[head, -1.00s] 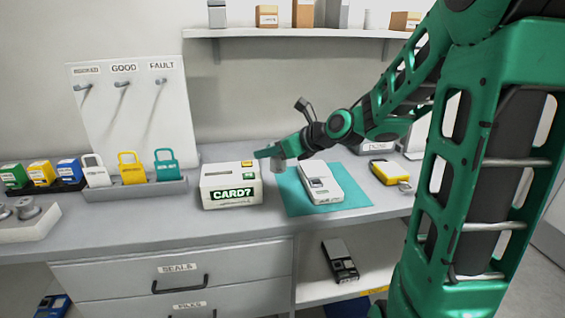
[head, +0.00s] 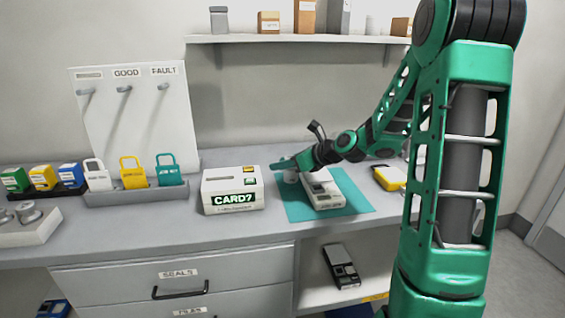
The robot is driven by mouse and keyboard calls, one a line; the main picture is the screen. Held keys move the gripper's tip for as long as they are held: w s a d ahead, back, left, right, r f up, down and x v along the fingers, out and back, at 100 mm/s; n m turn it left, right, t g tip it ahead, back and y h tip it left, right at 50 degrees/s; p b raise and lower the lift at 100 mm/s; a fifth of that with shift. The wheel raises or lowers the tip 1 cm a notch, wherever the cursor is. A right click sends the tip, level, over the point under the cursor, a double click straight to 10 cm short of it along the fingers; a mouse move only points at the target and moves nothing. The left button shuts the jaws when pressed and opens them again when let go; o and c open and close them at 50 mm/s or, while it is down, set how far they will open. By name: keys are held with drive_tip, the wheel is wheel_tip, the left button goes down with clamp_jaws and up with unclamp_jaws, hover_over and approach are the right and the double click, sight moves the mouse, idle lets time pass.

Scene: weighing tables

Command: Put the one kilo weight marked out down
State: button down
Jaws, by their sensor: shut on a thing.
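My gripper (head: 283,168) is low over the teal mat (head: 345,203), at its back left part. It is shut on a small grey cylindrical weight (head: 290,177), mostly hidden by the gripper. The weight is at or just above the mat, left of a white scale (head: 322,192); I cannot tell whether it touches the mat. Any marking on the weight is too small to read.
A white box marked CARD? (head: 232,191) stands just left of the mat. A yellow device (head: 389,178) lies to the right. At far left, a pale block (head: 28,226) holds several grey weights. A shelf (head: 300,39) runs above.

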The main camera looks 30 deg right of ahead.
drive_tip(key=shift+f, duration=1.5)
drive_tip(key=c, duration=1.3)
unclamp_jaws()
drive_tip(key=shift+f, duration=0.1)
drive_tip(key=shift+o, duration=0.2)
